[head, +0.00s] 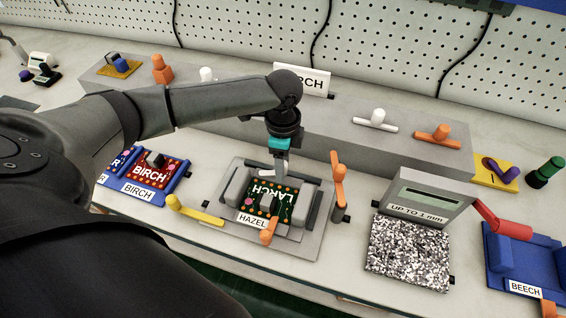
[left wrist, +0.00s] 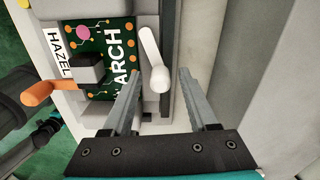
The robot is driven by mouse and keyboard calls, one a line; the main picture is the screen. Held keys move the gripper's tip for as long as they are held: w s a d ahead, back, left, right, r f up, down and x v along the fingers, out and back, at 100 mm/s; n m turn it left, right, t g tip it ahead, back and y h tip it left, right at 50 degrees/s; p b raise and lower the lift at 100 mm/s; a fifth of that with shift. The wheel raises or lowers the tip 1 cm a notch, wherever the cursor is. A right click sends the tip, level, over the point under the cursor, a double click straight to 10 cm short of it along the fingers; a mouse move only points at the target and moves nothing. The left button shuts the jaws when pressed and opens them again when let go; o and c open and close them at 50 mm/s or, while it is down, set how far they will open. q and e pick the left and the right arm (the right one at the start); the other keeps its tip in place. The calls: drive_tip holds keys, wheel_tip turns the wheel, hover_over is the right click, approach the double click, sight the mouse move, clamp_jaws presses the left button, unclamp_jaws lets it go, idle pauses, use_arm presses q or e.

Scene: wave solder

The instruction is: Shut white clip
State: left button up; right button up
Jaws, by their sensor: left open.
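The white clip (left wrist: 152,58) shows in the left wrist view beside the edge of the green LARCH board (left wrist: 119,42). It does not appear to reach across the board; I cannot tell whether it stands up or lies along the edge. My left gripper (left wrist: 159,74) is open, with one finger on each side of the white clip and gaps on both sides. In the head view my left gripper (head: 277,172) points down at the back edge of the LARCH board (head: 290,192) in the grey HAZEL fixture (head: 315,228). It largely hides the white clip there.
An orange clip (head: 267,234) sits at the board's front edge. Another orange clip (head: 338,170) stands right of the fixture, and a yellow lever (head: 195,213) lies left. A grey shelf (head: 330,142) runs behind, with a second white clip (head: 376,120) on it.

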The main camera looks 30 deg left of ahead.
use_arm(q)
drive_tip(key=shift+c, duration=0.3)
clamp_jaws()
idle(0.4)
drive_tip(key=shift+w+r+n+p, duration=0.15)
drive_tip(key=shift+n+p, duration=0.25)
drive_tip(key=shift+p, duration=0.4)
drive_tip(key=n+p, duration=0.2)
drive_tip(key=p, duration=0.1)
drive_tip(key=a+n+p, duration=0.1)
drive_tip(key=n+p, duration=0.2)
drive_tip(key=w+a+n+p, duration=0.1)
drive_tip(key=n+p, duration=0.1)
drive_tip(key=p, duration=0.1)
drive_tip(key=shift+r+p, duration=0.1)
drive_tip(key=shift+p, duration=0.25)
drive_tip(key=n+p, duration=0.2)
drive_tip(key=n, duration=0.1)
drive_tip(key=shift+w+a+n+p, duration=0.15)
drive_tip(key=shift+a+n+p, duration=0.15)
drive_tip(key=shift+a, duration=0.1)
drive_tip(key=shift+a+f+n+p, duration=0.1)
drive_tip(key=shift+a+n+p, duration=0.25)
drive_tip(key=shift+n, duration=0.35)
drive_tip(key=shift+a+f+n+p, duration=0.1)
drive_tip(key=shift+n+p, duration=0.35)
drive_tip(key=shift+n, duration=0.25)
